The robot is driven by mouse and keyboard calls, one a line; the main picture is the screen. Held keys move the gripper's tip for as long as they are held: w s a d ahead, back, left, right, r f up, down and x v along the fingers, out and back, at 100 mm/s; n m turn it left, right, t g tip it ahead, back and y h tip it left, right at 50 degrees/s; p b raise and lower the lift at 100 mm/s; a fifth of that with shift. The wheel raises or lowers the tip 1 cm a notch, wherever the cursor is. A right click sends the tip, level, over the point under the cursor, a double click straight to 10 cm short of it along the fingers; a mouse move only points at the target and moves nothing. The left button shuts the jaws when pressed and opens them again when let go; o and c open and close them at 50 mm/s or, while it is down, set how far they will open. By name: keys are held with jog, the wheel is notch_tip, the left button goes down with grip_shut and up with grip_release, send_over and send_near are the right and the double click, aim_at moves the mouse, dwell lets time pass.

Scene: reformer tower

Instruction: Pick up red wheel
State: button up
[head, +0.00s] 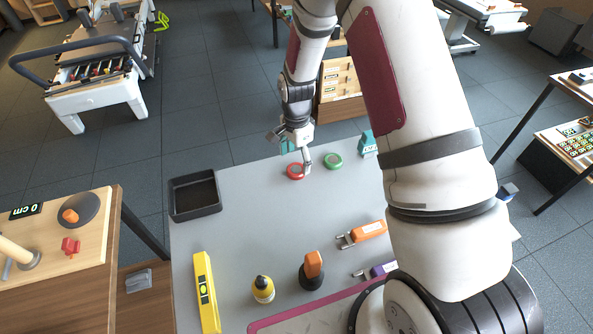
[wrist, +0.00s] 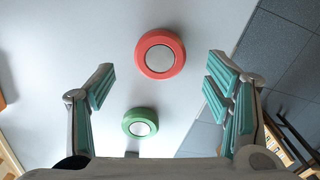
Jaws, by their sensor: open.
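The red wheel (head: 295,171) lies on the grey table (head: 240,215) near its far edge. It is a red ring with a pale centre, and it also shows in the wrist view (wrist: 160,54) at the upper middle. My gripper (head: 297,155) is close above it in the head view. In the wrist view my gripper (wrist: 158,88) is open, with its teal-padded fingers apart on the left and right. Nothing is between the pads in contact. The red wheel appears between and slightly beyond the fingertips.
A green wheel (head: 333,160) lies just right of the red one. A teal object (head: 368,144) stands further right. A black tray (head: 195,194) is at the table's left edge. A yellow level (head: 206,290), yellow bottle (head: 263,289) and orange-handled tool (head: 312,268) are nearer. The table's middle is clear.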

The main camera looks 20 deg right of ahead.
aim_at(297, 168)
jog(key=shift+f+p, duration=0.3)
jog(key=shift+f, duration=1.8)
jog(key=c, duration=1.3)
jog(key=shift+o, duration=0.2)
